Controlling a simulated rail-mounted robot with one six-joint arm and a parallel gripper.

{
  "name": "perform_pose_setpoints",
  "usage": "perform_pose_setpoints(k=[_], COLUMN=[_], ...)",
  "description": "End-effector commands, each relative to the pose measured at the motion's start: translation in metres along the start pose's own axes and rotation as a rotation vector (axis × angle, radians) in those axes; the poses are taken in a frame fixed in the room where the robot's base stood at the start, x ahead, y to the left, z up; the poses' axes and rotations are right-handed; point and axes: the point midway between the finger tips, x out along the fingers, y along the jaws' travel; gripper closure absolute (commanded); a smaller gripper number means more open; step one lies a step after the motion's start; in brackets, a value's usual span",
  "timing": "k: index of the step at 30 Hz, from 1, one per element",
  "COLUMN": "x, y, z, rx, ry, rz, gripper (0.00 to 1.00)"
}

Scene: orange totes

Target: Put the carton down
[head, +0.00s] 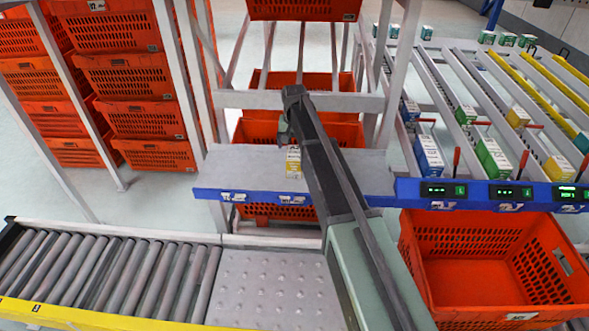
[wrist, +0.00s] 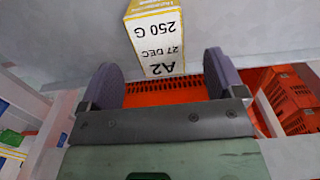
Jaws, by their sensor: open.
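The carton is a small yellow and white box (head: 293,162) standing on the grey shelf (head: 240,165) in the head view. In the wrist view the carton (wrist: 155,42) shows a white label reading A2, 27 DEC and 250 G. My gripper (wrist: 164,78) is open, with its two purple-grey pads wide apart. The carton lies just beyond the pads, between them in the picture, with gaps on both sides. In the head view my gripper (head: 284,132) is at the carton's far side, partly hidden by my arm.
Orange totes (head: 130,75) are stacked at the left, and more sit below the shelf. An empty orange tote (head: 490,260) stands at the front right. Sloped lanes with several cartons (head: 493,158) are at the right. A roller conveyor (head: 110,270) runs along the front left.

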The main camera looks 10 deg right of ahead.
Motion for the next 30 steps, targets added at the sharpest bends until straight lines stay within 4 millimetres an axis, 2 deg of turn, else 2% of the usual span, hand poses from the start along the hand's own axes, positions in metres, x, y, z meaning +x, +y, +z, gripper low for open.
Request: perform_pose_setpoints(k=[1, 8, 16, 23, 26, 30], x=[0.021, 0.026, 0.076, 0.073, 0.072, 0.072], y=[0.000, 0.000, 0.001, 0.001, 0.001, 0.001], z=[0.000, 0.000, -0.002, -0.002, -0.002, -0.002], rx=[0.000, -0.001, -0.001, -0.001, -0.001, -0.001], ry=[0.000, 0.000, 0.000, 0.000, 0.000, 0.000], rz=[0.000, 0.000, 0.000, 0.000, 0.000, 0.000], gripper=[0.12, 0.12, 0.12, 0.12, 0.24, 0.45])
